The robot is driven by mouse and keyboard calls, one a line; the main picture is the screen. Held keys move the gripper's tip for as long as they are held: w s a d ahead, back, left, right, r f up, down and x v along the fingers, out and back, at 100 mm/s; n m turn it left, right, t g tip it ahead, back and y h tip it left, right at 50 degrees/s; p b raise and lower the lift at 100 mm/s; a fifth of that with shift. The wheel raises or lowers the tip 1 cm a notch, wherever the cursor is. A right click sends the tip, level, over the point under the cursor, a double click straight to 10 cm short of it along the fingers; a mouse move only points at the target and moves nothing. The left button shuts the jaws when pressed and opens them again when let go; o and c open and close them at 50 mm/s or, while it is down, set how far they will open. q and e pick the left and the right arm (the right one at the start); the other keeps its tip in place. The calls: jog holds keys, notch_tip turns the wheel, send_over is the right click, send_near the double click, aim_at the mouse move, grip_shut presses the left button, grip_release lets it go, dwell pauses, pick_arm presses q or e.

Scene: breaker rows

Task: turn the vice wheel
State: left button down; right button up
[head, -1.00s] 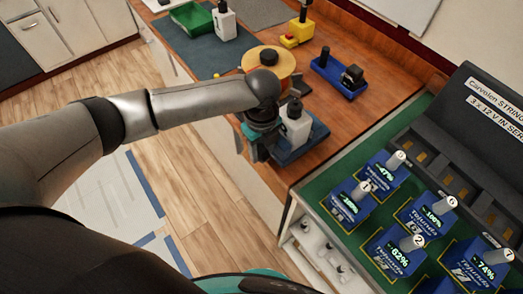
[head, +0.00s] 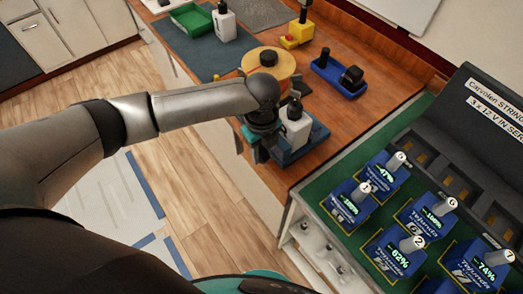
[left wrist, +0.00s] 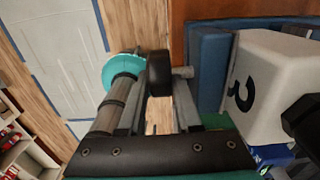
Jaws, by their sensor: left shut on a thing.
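The blue vice (head: 312,136) sits at the front edge of the wooden bench, with a white block (head: 297,128) with a black top standing at it. In the left wrist view the vice's blue side (left wrist: 208,68) is upright beside my fingers, and the white block (left wrist: 270,75) is at the right. The black vice wheel (left wrist: 160,74) shows edge-on, on a short grey shaft. My left gripper (head: 259,152) is at the vice's front and is shut on the wheel, which lies between its fingers (left wrist: 158,98). In the head view my gripper hides the wheel. My right gripper is out of view.
A round tan piece (head: 270,65) with a black knob lies behind my wrist. A blue tool (head: 338,76), a yellow tool (head: 296,36) and a green tray (head: 192,18) are farther back. Several blue battery units (head: 348,203) stand on the green top at right.

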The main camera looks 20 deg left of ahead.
pick_arm(q)
jog(key=shift+a+r+g+h, duration=0.1)
jog(key=shift+a+g+h, duration=0.05)
jog(key=shift+g+h, duration=0.3)
jog(key=shift+w+g+h, duration=0.15)
jog(key=shift+g+h, duration=0.3)
jog(key=shift+h, duration=0.3)
jog(key=h+b, duration=0.1)
jog(key=g+h+b, duration=0.1)
jog(key=shift+w+a+g+b, duration=0.15)
jog(key=shift+g+b, duration=0.15)
jog(key=shift+b, duration=0.05)
jog(key=shift+g+h+b, duration=0.5)
jog(key=shift+h+b, duration=0.1)
jog(key=shift+b, duration=0.3)
jog(key=c, duration=0.9)
grip_release()
